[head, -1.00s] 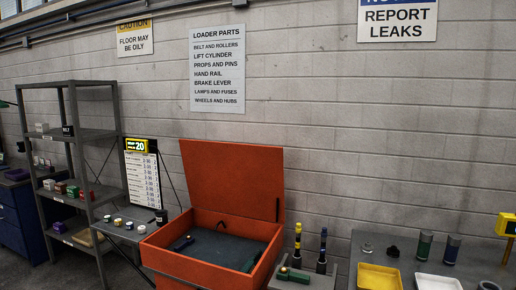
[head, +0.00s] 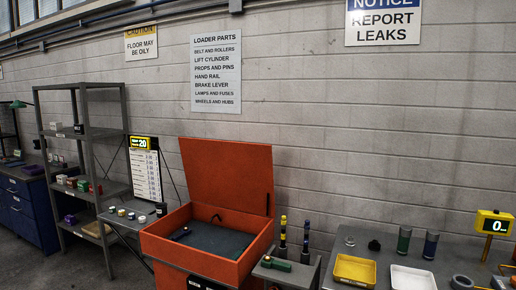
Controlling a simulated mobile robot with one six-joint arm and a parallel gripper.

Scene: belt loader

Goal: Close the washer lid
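The washer is an orange-red box (head: 192,262) standing against the wall. Its lid (head: 229,174) stands up open at the back, leaning slightly toward the wall. Inside lies a dark grey floor (head: 218,238) with a small dark item (head: 180,233) at the left and a dark hooked spout at the back. A thin dark stay (head: 268,205) shows near the lid's right edge. My gripper is not in this view.
A grey shelf rack (head: 86,136) and a small side table (head: 125,222) stand left of the washer. A holder (head: 284,274) with upright tools stands close at its right. Further right, a bench carries a yellow tray (head: 355,270), a white tray (head: 413,279) and a yellow display (head: 494,222).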

